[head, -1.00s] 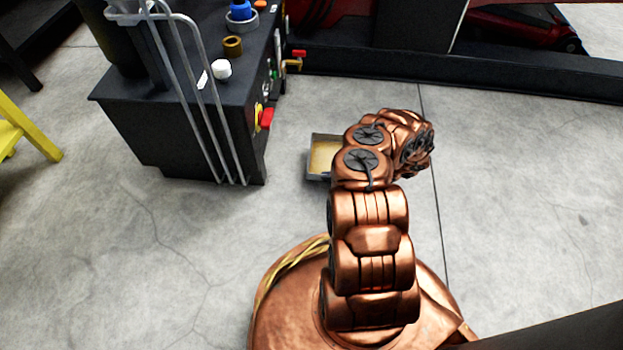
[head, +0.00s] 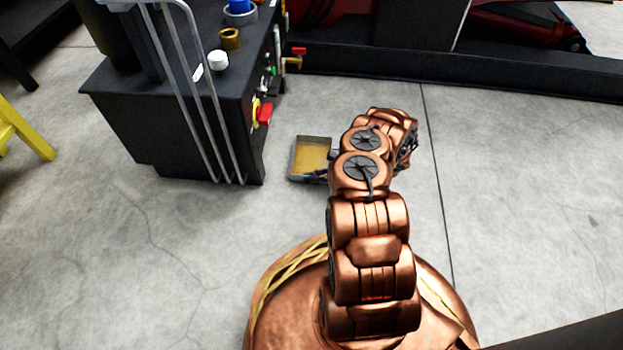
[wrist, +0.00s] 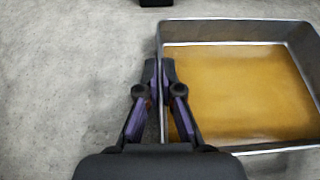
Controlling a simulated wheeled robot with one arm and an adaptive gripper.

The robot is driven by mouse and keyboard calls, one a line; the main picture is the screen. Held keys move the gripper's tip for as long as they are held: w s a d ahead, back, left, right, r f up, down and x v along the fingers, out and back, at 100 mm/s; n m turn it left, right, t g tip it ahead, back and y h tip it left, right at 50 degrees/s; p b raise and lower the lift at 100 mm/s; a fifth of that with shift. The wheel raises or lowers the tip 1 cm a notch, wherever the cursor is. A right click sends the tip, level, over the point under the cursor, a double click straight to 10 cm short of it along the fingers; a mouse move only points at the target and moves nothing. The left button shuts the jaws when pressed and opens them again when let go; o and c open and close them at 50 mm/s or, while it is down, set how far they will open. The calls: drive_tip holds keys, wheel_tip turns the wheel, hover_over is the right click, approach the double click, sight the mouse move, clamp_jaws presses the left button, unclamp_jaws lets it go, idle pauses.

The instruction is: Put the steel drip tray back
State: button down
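The steel drip tray (head: 293,162) is a shallow rectangular metal tray with amber liquid or a stained floor inside. In the head view it is beside the dark cabinet's right end, partly hidden by my arm. In the wrist view the tray (wrist: 235,31) fills the right side. My gripper (wrist: 161,72) has its fingers close together at the tray's left wall, one outside and one inside, pinching the rim. A dark bit of my gripper (head: 318,176) shows at the tray's near edge in the head view. I cannot tell whether the tray touches the floor.
A yellow stand (head: 22,135) is at far left. A black floor beam (head: 450,83) runs behind. Concrete floor is clear at right.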

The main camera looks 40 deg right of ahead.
drive_tip(key=c, duration=1.8)
unclamp_jaws()
drive_tip(key=o, duration=0.5)
drive_tip(key=shift+s+d+r, duration=0.1)
drive_tip(key=shift+r, duration=0.1)
drive_tip(key=p+v, duration=0.4)
drive_tip(key=v, duration=0.7)
drive_tip(key=shift+s+d, duration=0.25)
drive_tip(key=shift+d, duration=0.05)
